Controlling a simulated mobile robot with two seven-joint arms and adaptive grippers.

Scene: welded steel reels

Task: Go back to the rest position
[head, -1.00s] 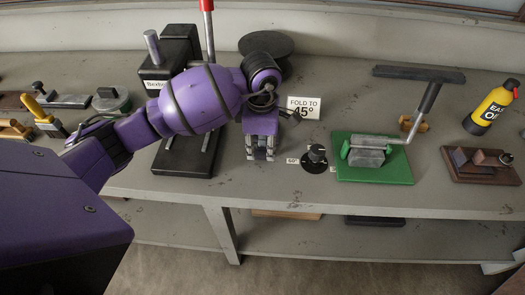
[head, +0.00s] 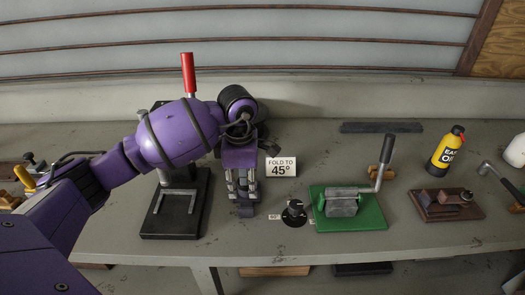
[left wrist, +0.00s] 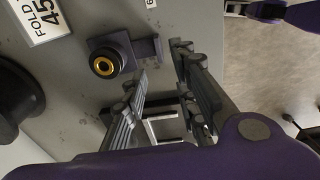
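My left gripper (head: 243,196) hangs fingers-down over the bench, between the black press and the black dial. In the left wrist view its two fingers (left wrist: 165,92) stand apart with nothing between the pads. A small dark grey piece (head: 245,211) shows just below the fingertips in the head view. A dark block with a gold ring (left wrist: 107,60) shows beside the fingers in the left wrist view. I cannot tell whether the fingers touch either. My right gripper is not in view.
The "FOLD TO 45°" sign (head: 281,167) stands close right of the gripper. The dial (head: 294,214) and green-based bender (head: 350,222) are farther right. The black press (head: 178,210) is on the left, under my arm. An oil bottle (head: 447,151) stands at the right.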

